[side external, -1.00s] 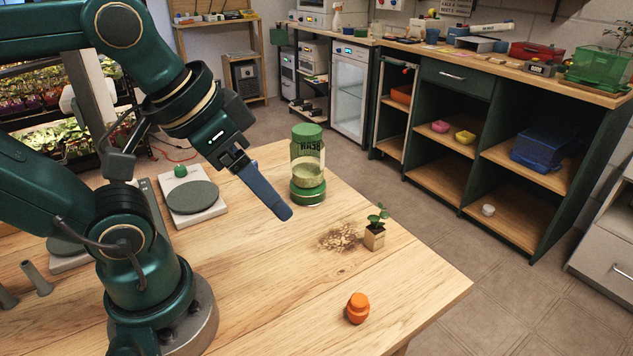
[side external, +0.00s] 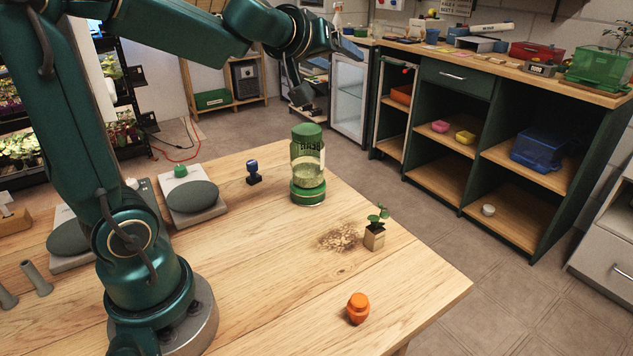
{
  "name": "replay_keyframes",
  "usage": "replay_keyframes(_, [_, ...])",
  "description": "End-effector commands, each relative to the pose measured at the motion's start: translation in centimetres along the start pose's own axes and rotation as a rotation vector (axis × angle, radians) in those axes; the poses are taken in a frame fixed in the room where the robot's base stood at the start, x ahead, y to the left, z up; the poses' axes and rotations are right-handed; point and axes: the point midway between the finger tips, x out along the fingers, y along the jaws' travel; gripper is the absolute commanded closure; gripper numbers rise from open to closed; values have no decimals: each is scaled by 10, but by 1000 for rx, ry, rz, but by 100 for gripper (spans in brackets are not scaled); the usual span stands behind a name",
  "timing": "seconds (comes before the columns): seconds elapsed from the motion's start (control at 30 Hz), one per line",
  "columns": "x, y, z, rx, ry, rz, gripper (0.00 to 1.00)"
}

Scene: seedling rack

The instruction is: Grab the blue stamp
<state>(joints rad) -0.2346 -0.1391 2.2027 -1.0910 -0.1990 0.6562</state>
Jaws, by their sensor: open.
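The blue stamp (side external: 254,172) stands upright on the wooden table, left of the green-lidded jar and right of a scale. It is dark blue with a knobbed handle and a darker base. My gripper (side external: 350,48) is open, high up and right of the stamp in the picture, with its fingers pointing right. It is well clear of the stamp and the table. The gap between its fingers is hard to see from this side.
The green-lidded jar (side external: 307,166) stands close to the stamp. A scale (side external: 194,201) lies to its left. The front middle of the table is clear.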

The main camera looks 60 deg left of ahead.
Motion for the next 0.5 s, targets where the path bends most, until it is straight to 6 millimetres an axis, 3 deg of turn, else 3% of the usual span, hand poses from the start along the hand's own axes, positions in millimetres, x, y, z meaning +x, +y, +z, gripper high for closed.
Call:
replay_keyframes(0.03, [11, -26, -4, -25, 24, -101, 31])
replay_keyframes(0.2, [22, -100, -8, -67, 74, -386, 31])
replay_keyframes(0.5, [4, -198, 9, -79, 56, -808, 31])
